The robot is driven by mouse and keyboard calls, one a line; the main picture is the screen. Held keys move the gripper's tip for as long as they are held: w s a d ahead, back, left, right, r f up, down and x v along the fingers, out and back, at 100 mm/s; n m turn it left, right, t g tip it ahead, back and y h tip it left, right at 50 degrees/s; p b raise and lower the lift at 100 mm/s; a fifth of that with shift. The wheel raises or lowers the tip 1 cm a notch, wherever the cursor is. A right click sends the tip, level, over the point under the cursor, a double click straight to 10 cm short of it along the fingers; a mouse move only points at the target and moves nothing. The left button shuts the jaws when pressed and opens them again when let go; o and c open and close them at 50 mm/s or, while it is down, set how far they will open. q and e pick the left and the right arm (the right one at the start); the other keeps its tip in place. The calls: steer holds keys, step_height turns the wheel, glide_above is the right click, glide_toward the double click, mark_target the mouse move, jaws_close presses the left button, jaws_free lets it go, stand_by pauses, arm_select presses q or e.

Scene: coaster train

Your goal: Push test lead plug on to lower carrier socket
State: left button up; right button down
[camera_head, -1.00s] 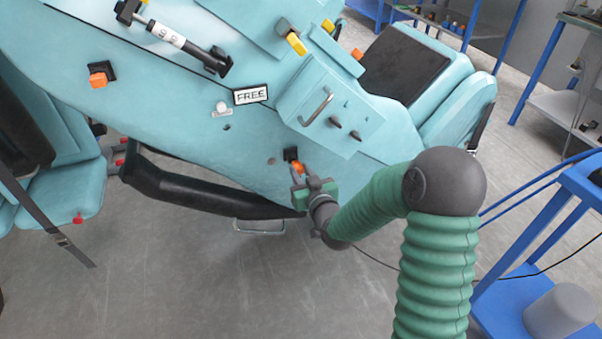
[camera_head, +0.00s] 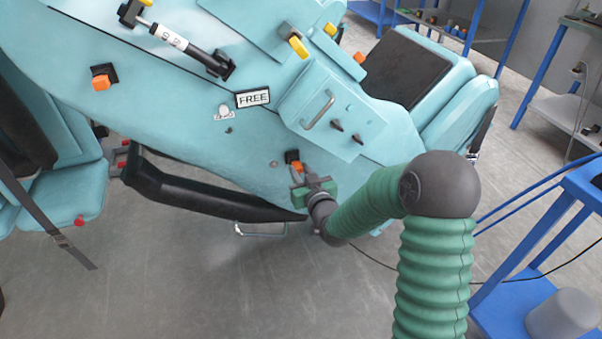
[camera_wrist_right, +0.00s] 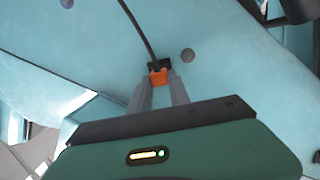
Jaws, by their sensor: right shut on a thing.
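The orange test lead plug (camera_head: 297,166) is at the black lower carrier socket (camera_head: 291,155) on the pale blue carrier side. My right gripper (camera_head: 299,176) is shut on the plug from below right. In the right wrist view, the plug (camera_wrist_right: 158,78) sits between my two grey fingertips, against the black socket block (camera_wrist_right: 159,64). The plug's mating end is hidden, so how deep it sits cannot be told. A black lead (camera_wrist_right: 135,25) runs from the plug to the top edge. My left gripper is not in view.
Another black socket with an orange part (camera_head: 101,81) is at upper left of the carrier. A FREE label (camera_head: 252,97) and a box with a handle (camera_head: 330,112) lie above the plug. A black bar (camera_head: 200,192) runs below. A blue cart (camera_head: 545,220) stands right.

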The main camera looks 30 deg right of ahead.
steer(key=shift+w, duration=0.25)
steer(key=c, duration=1.1)
jaws_free()
steer(key=shift+c, duration=0.2)
steer(key=shift+s, duration=0.1)
steer(key=p+v, duration=1.6)
steer(key=p, duration=0.2)
steer(key=shift+s+r, duration=0.15)
steer(key=shift+s, duration=0.15)
